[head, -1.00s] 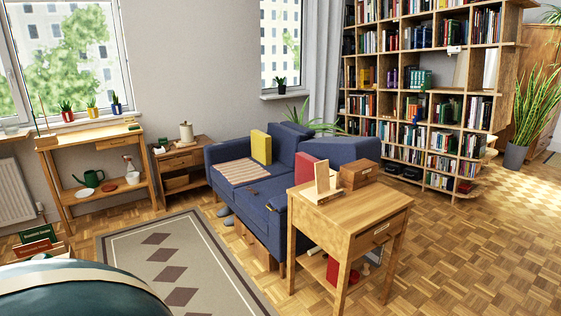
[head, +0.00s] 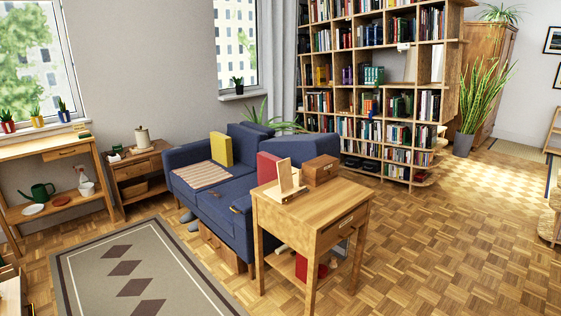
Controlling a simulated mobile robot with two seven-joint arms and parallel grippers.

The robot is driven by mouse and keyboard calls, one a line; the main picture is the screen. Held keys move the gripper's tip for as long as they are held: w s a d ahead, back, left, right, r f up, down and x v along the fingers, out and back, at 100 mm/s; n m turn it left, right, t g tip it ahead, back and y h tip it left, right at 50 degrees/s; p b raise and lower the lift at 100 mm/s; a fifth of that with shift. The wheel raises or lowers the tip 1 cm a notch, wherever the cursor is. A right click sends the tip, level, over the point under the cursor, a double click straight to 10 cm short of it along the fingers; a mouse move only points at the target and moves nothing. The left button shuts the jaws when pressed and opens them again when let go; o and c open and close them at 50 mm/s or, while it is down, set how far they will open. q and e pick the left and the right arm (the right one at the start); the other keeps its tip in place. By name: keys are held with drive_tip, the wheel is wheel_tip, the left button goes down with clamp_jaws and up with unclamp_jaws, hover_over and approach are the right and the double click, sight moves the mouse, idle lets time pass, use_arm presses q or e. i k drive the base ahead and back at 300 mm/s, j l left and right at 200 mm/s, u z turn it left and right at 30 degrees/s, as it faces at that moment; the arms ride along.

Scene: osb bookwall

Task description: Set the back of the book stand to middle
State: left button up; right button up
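The wooden book stand (head: 287,179) stands on top of the small wooden side table (head: 322,211), near the table's left end. It has a flat base and an upright back board that leans slightly. I cannot tell from here which setting the back is in. No book rests on it. A small wooden box (head: 321,171) stands just behind and to the right of it. Neither of my grippers is in view.
The blue sofa (head: 228,200) stands directly behind and left of the side table. A patterned rug (head: 80,273) lies at the lower left. The parquet floor (head: 440,250) to the right is clear. A tall bookcase (head: 447,70) stands at the back.

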sight(284, 167)
drive_tip(key=i+u, duration=0.15)
drive_tip(key=i, duration=0.35)
drive_tip(key=i+l+u, duration=0.15)
drive_tip(key=i, duration=0.35)
